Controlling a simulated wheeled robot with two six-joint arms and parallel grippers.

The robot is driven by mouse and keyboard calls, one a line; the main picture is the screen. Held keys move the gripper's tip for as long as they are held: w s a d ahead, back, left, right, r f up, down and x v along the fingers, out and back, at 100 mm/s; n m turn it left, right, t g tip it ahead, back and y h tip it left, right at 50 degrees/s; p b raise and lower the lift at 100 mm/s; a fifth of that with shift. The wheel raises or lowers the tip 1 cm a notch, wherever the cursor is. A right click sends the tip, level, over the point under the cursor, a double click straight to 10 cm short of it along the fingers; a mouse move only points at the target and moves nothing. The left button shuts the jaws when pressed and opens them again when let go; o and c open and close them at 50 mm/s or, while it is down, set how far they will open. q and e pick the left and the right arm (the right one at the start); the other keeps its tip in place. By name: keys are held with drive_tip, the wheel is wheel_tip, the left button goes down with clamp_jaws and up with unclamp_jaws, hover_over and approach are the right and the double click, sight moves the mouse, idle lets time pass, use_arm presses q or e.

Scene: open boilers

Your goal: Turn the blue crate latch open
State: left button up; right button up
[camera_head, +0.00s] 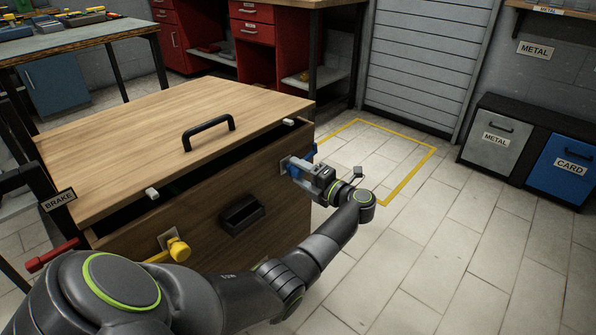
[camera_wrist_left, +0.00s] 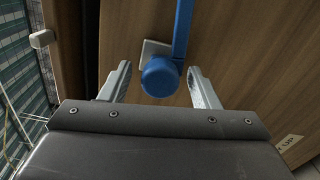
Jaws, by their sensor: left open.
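The wooden crate (camera_head: 225,185) has a lid with a black handle (camera_head: 208,130). The blue latch (camera_head: 294,171) is at the right end of its front, mostly hidden by my left gripper (camera_head: 300,172). In the left wrist view the latch's round blue knob (camera_wrist_left: 160,76) sits on a pale plate, with a blue bar (camera_wrist_left: 182,30) running up from it. There my left gripper (camera_wrist_left: 160,88) is open, one finger on each side of the knob, with gaps visible. My right gripper is in neither view.
A yellow latch (camera_head: 178,248) is on the crate front's left. A red lever (camera_head: 52,254) and BRAKE label (camera_head: 59,200) are at far left. A workbench (camera_head: 75,42) stands behind. The floor right of the crate is clear, up to METAL (camera_head: 497,140) and CARD (camera_head: 566,170) bins.

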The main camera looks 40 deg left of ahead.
use_arm(q)
drive_tip(key=s+d, duration=0.1)
drive_tip(key=d, duration=1.5)
drive_tip(key=shift+s+d, duration=0.15)
drive_tip(key=shift+d, duration=0.05)
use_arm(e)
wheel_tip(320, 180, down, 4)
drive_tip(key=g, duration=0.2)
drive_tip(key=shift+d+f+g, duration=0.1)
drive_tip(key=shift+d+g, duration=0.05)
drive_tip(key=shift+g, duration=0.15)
use_arm(q)
drive_tip(key=shift+a, duration=0.1)
